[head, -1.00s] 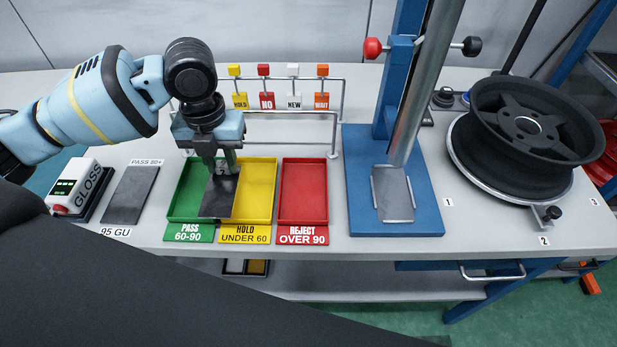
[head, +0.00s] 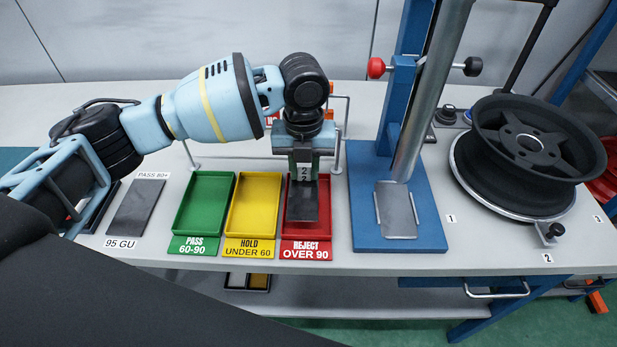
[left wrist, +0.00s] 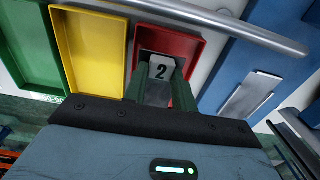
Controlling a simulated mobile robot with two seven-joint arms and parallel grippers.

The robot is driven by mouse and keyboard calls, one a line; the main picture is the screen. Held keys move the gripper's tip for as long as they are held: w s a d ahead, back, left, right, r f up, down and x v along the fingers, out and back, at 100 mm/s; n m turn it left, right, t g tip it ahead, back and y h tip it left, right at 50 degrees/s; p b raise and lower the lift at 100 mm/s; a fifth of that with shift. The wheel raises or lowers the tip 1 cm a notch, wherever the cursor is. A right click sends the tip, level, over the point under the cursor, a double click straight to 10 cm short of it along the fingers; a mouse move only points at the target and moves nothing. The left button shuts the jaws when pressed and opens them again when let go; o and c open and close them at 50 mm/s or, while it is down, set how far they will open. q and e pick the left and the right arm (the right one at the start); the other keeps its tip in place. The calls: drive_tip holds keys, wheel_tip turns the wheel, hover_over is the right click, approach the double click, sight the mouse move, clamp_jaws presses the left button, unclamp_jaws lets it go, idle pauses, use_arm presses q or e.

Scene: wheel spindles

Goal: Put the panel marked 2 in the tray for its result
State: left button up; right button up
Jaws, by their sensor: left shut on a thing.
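My left gripper (head: 303,168) is shut on the dark panel marked 2 (head: 301,204), holding it by the labelled end. The panel hangs over the red REJECT OVER 90 tray (head: 324,222); I cannot tell whether it touches the tray floor. In the left wrist view the panel's white label with the 2 (left wrist: 161,72) sits between the fingers (left wrist: 160,88), in front of the red tray (left wrist: 185,43). The yellow HOLD UNDER 60 tray (head: 254,204) and green PASS 60-90 tray (head: 205,204) look empty. My right gripper is not in view.
A dark plate marked 95 GU (head: 131,208) lies left of the trays. A blue stand (head: 430,233) with a metal plate (head: 396,211) and slanted tube is on the right, beside a black wheel (head: 526,145). A tag rail (head: 338,130) stands behind the trays.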

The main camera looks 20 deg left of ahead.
use_arm(q)
drive_tip(key=shift+d, duration=0.1)
drive_tip(key=shift+w+d, duration=0.2)
drive_tip(key=shift+d, duration=0.15)
wheel_tip(320, 180, down, 4)
drive_tip(key=shift+a+r, duration=0.1)
drive_tip(key=shift+r, duration=0.1)
drive_tip(key=shift+f, duration=0.15)
drive_tip(key=o, duration=1)
